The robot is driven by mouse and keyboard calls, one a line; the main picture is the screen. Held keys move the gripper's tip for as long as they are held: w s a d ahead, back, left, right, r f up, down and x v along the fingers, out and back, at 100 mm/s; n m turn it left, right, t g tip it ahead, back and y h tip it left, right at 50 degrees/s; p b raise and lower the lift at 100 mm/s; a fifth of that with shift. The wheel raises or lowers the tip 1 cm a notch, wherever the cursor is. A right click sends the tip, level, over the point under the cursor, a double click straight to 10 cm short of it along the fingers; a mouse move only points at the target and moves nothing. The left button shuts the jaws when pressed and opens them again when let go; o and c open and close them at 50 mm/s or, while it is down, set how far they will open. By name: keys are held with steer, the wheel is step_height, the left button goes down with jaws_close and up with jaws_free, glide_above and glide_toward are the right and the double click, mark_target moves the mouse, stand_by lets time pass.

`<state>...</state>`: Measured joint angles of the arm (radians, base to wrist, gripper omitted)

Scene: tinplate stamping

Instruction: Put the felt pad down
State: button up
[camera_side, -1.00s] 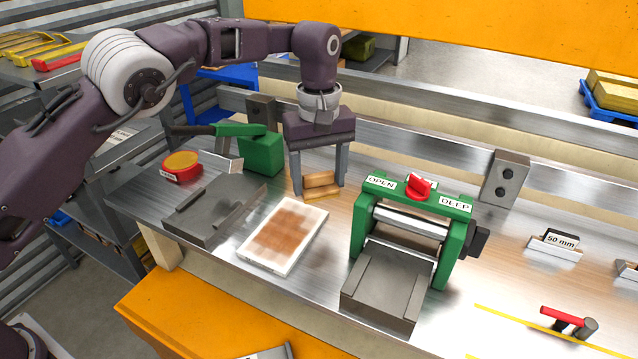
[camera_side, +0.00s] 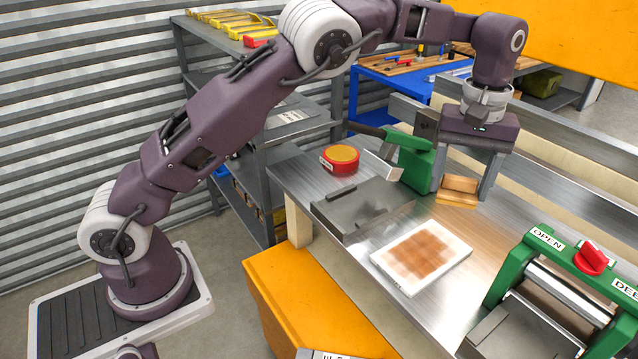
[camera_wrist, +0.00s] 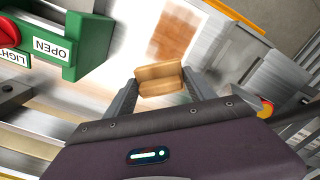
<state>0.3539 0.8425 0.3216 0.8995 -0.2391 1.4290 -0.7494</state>
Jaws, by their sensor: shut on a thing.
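The felt pad (camera_side: 460,185) is a tan, wood-coloured block with a raised back part. My gripper (camera_side: 463,190) points down, with its two grey fingers closed on either side of the pad. The pad is low over the metal bench, behind the white tray; I cannot tell whether its underside touches the bench. In the wrist view the pad (camera_wrist: 160,78) sits between the fingertips of my gripper (camera_wrist: 161,84). The pad's underside is hidden.
A white tray (camera_side: 385,262) with a brown patchwork surface lies in front. A green roller press (camera_side: 512,268) stands right. Bare bench lies between tray and press.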

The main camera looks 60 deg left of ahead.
steer(key=s+a+r+m, duration=0.35)
steer(key=a+r, duration=0.25)
steer(key=a, duration=0.2)
steer(key=s+a+r+m, duration=0.3)
steer(key=s+a+r, duration=0.25)
steer(key=a, duration=0.25)
steer(key=w+a+f+n, duration=0.3)
steer(key=a+n, duration=0.2)
steer(key=a, duration=0.3)
steer(key=s+a+f+n, duration=0.1)
steer(key=a+f+n, duration=0.3)
steer(key=f, duration=0.3)
steer(key=s+a+f+n, duration=0.1)
steer(key=a+f+n, duration=0.3)
steer(key=f, duration=0.3)
steer(key=s+a+f+n, duration=0.2)
steer(key=a+f+n, duration=0.2)
steer(key=f, duration=0.3)
steer(key=shift+w+f, duration=0.1)
steer(key=o, duration=1.2)
steer(key=shift+f, duration=0.1)
